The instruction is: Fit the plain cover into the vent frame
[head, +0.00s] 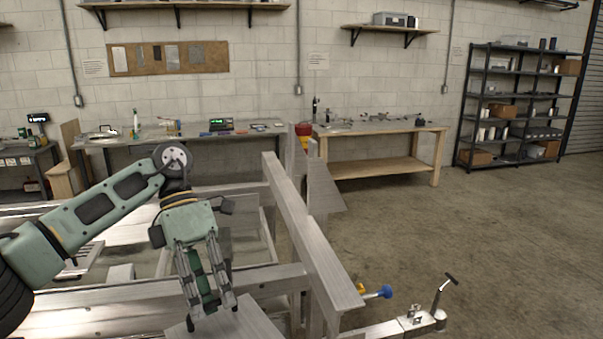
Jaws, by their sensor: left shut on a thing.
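My left gripper (213,308) reaches down from the left over the trailer frame. It is shut on a flat, light metal panel, which I take to be the plain cover (248,322). The cover is at the bottom edge of the head view, partly hidden by the fingers and cut off by the picture edge. A green part shows between the fingers. I cannot make out the vent frame for certain. My right gripper is not in view.
The aluminium trailer (320,255) has raised rails and an upright just right of my gripper. A coupling with a black-handled jack (441,300) sticks out at the lower right. Workbenches (376,165) and a black shelf rack (512,105) line the wall. The floor at right is clear.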

